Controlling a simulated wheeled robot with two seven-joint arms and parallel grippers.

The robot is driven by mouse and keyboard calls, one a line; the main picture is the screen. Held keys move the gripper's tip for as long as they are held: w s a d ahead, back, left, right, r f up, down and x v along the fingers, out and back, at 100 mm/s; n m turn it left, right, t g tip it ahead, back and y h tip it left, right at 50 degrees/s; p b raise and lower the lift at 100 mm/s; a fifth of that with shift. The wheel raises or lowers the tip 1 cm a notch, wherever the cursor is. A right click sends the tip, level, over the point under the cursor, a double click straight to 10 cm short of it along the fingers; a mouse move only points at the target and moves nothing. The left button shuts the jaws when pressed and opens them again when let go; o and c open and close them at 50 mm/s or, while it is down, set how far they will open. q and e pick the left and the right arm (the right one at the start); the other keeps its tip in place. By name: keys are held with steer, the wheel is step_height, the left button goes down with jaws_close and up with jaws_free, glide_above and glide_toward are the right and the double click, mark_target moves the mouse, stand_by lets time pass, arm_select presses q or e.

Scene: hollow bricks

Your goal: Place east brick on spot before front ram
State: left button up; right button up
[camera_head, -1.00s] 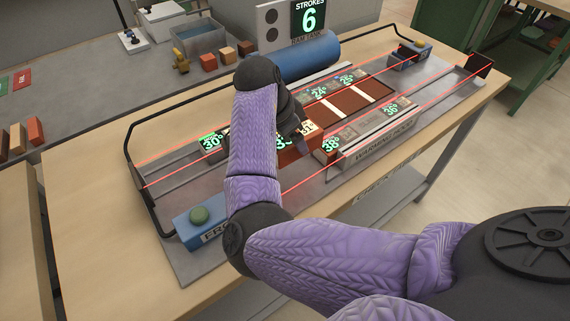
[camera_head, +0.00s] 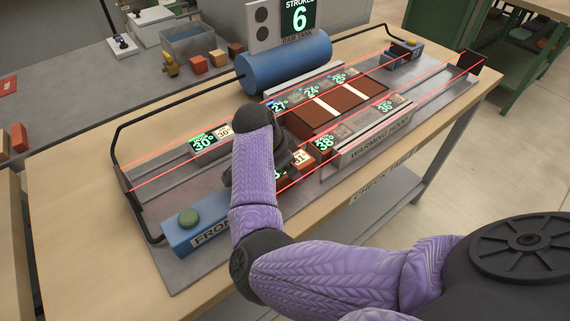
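My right gripper (camera_head: 290,160) is low over the front part of the machine, and its fingers are mostly hidden behind my purple arm. A red-brown brick (camera_head: 301,173) with a white tag shows just right of the wrist, partly covered. It seems to be held by the gripper, close above or at the bed; the contact is hidden. The front ram (camera_head: 207,226), a blue block with a green button, is at the near left end. The spot before it is partly hidden by my arm. My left gripper is not in view.
Red beam lines run along both sides of the bed. A grey warming hood (camera_head: 372,135) and a 38° display (camera_head: 324,143) lie to the right. A blue tank (camera_head: 285,64) and a black rail (camera_head: 150,115) stand at the back.

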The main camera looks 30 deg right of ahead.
steer(key=p+v, duration=0.4)
steer(key=v, duration=0.8)
steer(key=shift+r, duration=0.15)
stand_by(1.6)
